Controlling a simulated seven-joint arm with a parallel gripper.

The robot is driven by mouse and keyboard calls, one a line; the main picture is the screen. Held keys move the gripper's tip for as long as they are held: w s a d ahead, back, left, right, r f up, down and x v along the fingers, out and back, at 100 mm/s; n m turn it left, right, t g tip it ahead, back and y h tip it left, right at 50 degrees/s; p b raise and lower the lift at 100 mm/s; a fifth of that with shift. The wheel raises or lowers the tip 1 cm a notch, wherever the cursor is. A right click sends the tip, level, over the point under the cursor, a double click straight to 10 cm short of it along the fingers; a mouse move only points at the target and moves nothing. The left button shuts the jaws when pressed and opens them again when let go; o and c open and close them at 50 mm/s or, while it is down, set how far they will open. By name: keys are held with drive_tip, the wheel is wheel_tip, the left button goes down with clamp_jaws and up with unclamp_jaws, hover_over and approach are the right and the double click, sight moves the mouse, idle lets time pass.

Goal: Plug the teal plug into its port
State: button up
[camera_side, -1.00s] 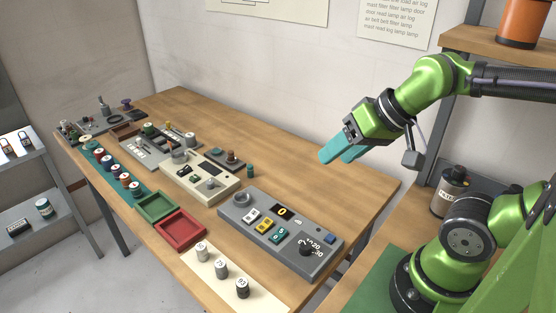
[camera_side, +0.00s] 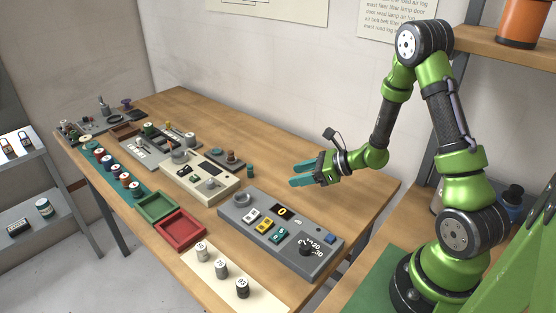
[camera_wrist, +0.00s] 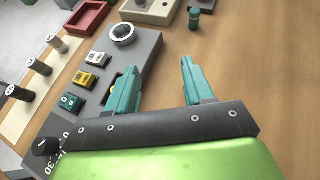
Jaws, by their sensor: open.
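The teal plug (camera_side: 250,171), a small dark teal cylinder, stands upright on the bare wood behind the near grey panel. It also shows at the top of the wrist view (camera_wrist: 194,18), beyond the fingertips. My gripper (camera_side: 293,174) has teal fingers, is open and empty, and hovers above the table to the right of the plug. In the wrist view, the gripper (camera_wrist: 160,66) has its fingers spread, one over the grey panel's edge and one over wood. A round grey ring socket (camera_side: 242,198) sits on the panel; I cannot tell whether it is the plug's port.
The near grey panel (camera_side: 325,263) carries number tiles and a black knob (camera_side: 306,247). A beige box (camera_side: 225,193), red tray (camera_side: 180,240) and green tray (camera_side: 157,207) lie left. Several labelled cylinders stand on a cream mat (camera_side: 250,303).

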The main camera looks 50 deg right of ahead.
drive_tip(key=w+d+m+t+h, duration=0.1)
drive_tip(key=w+d+m+h, duration=0.1)
drive_tip(key=d, duration=0.1)
approach(250, 171)
drive_tip(key=shift+w+t, duration=0.4)
drive_tip(key=shift+w, duration=0.65)
drive_tip(key=shift+x, duration=2.95)
drive_tip(key=shift+s+d+f, duration=0.1)
clamp_jaws()
